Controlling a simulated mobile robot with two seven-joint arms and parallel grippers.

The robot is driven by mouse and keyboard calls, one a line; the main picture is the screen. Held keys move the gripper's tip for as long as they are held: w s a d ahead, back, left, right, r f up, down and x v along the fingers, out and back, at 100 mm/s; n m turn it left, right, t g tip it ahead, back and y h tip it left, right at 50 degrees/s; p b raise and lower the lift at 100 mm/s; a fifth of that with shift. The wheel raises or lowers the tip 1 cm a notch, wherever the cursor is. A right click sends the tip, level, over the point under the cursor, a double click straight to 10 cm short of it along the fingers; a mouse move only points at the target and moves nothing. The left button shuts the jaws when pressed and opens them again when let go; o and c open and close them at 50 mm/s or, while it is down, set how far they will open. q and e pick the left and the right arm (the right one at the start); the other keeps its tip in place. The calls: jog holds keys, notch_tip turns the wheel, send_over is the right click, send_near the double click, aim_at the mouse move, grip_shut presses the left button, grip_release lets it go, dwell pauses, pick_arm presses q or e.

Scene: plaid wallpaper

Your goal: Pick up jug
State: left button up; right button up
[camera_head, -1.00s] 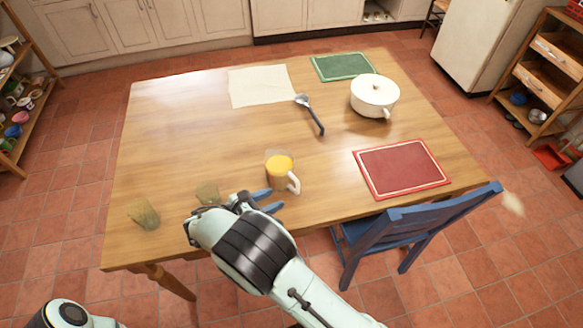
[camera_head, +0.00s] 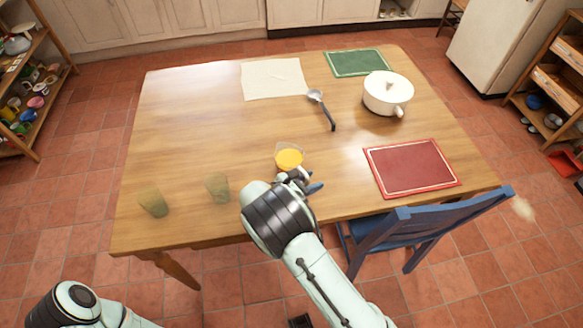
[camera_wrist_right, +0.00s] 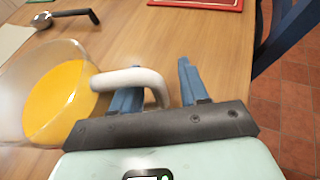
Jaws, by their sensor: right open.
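The jug (camera_head: 289,157) is a clear vessel with orange-yellow liquid, standing on the wooden table near its front edge. In the right wrist view the jug (camera_wrist_right: 47,98) is at the left, with its white handle (camera_wrist_right: 130,79) reaching right. My right gripper (camera_head: 308,181) is at the jug's handle side, partly hidden by its own wrist. In the wrist view the right gripper (camera_wrist_right: 157,88) is open, and the handle's outer part lies between its two blue fingers. The left finger is partly covered by the handle. My left gripper is out of view.
Two greenish glasses (camera_head: 153,203) (camera_head: 217,187) stand left of the jug. A ladle (camera_head: 323,108), a white pot (camera_head: 387,92), and a red placemat (camera_head: 411,167) lie behind and right. A blue chair (camera_head: 430,226) stands at the front right. The table's left middle is clear.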

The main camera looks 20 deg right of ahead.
jog(key=shift+d+f, duration=0.15)
jog(key=shift+d, duration=0.1)
grip_shut()
jog(key=shift+w, duration=0.1)
jog(key=shift+r, duration=0.25)
